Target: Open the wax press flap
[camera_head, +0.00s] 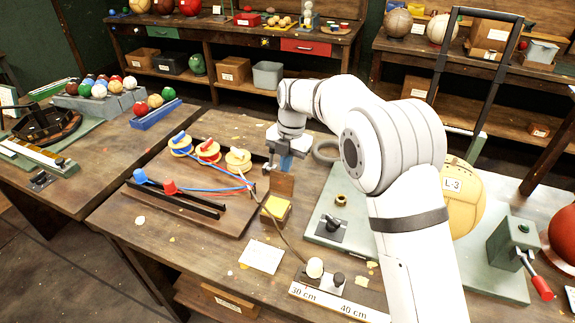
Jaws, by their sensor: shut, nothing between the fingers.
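The wax press is a small wooden holder with a yellow wax block (276,207) near the middle of the workbench. Its brown wooden flap (281,184) stands raised at the back edge of the block, and the yellow top is exposed. My gripper (284,170) points down just behind and above the flap, with its fingers together and nothing visible between them. The picture is too small to tell whether the fingertips touch the flap.
A board with thread spools (208,150) lies left of the gripper. A green plate (318,222) with a yellow ball (462,205) is to the right, partly behind my arm. A white card (261,257) and a ruler strip (335,301) lie in front.

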